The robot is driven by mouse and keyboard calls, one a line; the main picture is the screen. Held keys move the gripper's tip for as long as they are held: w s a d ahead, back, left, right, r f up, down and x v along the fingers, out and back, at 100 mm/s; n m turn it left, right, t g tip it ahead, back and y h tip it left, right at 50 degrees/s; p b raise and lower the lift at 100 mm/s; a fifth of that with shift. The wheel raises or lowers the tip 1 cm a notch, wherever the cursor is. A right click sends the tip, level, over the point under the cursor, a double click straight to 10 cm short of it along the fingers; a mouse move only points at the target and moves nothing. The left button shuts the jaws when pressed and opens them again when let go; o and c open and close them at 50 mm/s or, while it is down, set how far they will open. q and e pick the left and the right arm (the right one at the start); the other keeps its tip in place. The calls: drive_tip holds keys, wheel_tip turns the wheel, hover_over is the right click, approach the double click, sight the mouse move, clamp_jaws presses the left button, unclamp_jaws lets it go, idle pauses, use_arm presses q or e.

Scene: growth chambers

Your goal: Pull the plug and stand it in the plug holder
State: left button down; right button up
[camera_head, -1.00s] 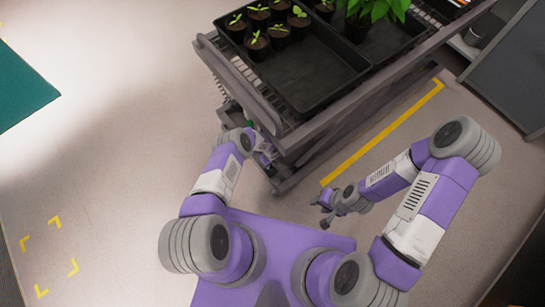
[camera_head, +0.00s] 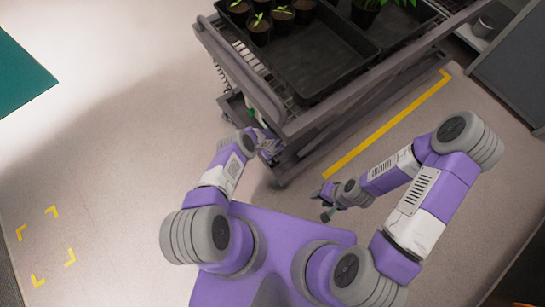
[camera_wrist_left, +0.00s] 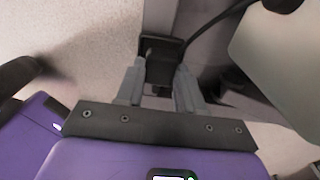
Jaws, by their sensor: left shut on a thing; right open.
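My left gripper (camera_wrist_left: 160,78) is shut on the black plug (camera_wrist_left: 160,66), which sits between its two grey fingertips in the left wrist view. In the head view my left gripper (camera_head: 269,146) is low beside the near corner of the plant cart (camera_head: 232,62); the plug is too small to make out there. In the wrist view a dark upright post stands right behind the plug, and I cannot tell whether they touch. My right gripper (camera_head: 327,199) is open and empty, above the floor right of the left one. I cannot make out the plug holder.
A black cable (camera_wrist_left: 215,25) runs up and right past the plug, near a pale panel (camera_wrist_left: 280,65). The cart carries a black tray (camera_head: 318,66) with seedling pots (camera_head: 258,28). A yellow floor line (camera_head: 390,124) runs along the cart. The floor at left is open.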

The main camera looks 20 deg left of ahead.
use_arm(q)
drive_tip(key=shift+f, duration=0.25)
drive_tip(key=c, duration=0.6)
unclamp_jaws()
drive_tip(key=shift+r+p, duration=2.45)
drive_tip(key=shift+r, duration=1.1)
drive_tip(key=shift+s, duration=0.1)
